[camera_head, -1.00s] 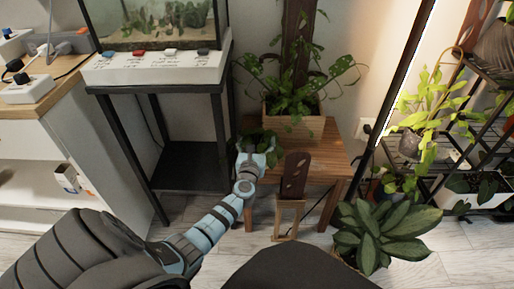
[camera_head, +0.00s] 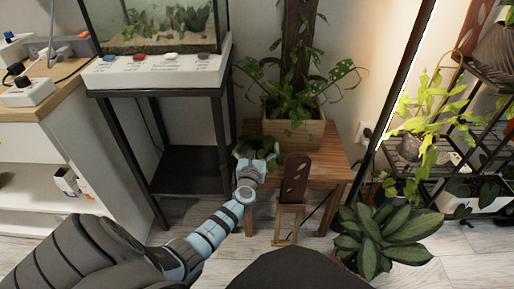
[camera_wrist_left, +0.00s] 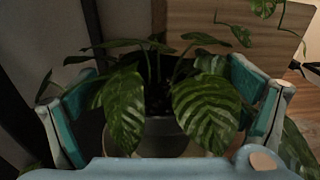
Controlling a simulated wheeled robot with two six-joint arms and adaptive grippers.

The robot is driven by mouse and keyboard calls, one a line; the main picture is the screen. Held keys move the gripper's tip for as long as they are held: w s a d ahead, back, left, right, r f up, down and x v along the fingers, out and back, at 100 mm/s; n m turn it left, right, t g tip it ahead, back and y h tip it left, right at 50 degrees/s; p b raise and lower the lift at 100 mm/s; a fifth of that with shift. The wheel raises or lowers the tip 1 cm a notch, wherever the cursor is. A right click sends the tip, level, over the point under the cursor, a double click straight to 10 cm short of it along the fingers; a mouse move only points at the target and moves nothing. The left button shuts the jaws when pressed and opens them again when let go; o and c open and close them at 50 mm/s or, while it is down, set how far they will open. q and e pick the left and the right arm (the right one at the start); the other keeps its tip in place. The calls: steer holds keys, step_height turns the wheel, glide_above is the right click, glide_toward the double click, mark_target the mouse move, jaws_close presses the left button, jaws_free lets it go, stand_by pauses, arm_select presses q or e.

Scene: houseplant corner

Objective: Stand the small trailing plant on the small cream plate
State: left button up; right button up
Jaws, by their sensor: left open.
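The small trailing plant (camera_head: 262,147), dark green and leafy, is at the left front part of the wooden table. In the left wrist view its striped leaves (camera_wrist_left: 207,110) hang over a dark grey pot (camera_wrist_left: 163,138). My left gripper (camera_head: 258,152) is open, with one finger on each side of the plant. In the left wrist view, gaps and leaves lie between the fingers and the pot. A pale, beige curved edge (camera_wrist_left: 208,154) shows beside the pot's base; it may be the cream plate, mostly hidden by the pot and leaves. My right gripper is out of view.
A wooden planter box (camera_head: 295,130) with a larger plant stands just behind on the wooden table (camera_head: 328,165). A black stand (camera_head: 190,168) with an aquarium is to the left. A large-leaved plant (camera_head: 388,238) stands on the floor at right front.

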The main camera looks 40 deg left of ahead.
arm_select(q)
steer(key=shift+r, duration=0.25)
steer(key=p+v, duration=0.1)
steer(key=v, duration=0.1)
steer(key=p+v, duration=0.1)
steer(key=shift+s+d+r, duration=0.2)
steer(key=shift+s+r, duration=0.05)
steer(key=shift+s, duration=0.05)
steer(key=p+v, duration=0.2)
steer(key=v, duration=0.6)
steer(key=s+f+n+g+h, duration=0.2)
steer(key=s+f+n+g, duration=0.55)
steer(key=f+n, duration=0.6)
steer(key=s+d+f+n+g+h, duration=0.2)
steer(key=s+d+f+n+h, duration=0.1)
steer(key=s+d+f+n, duration=0.2)
steer(key=s+d+f+n+g+h, duration=0.2)
steer(key=s+d+f+n, duration=0.4)
steer(key=s+f+n, duration=0.3)
steer(key=s+n+h, duration=0.1)
steer(key=s+n, duration=0.1)
steer(key=s, duration=0.1)
steer(key=shift+s+d+n, duration=0.25)
steer(key=shift+s+n, duration=0.05)
steer(key=shift+n, duration=0.05)
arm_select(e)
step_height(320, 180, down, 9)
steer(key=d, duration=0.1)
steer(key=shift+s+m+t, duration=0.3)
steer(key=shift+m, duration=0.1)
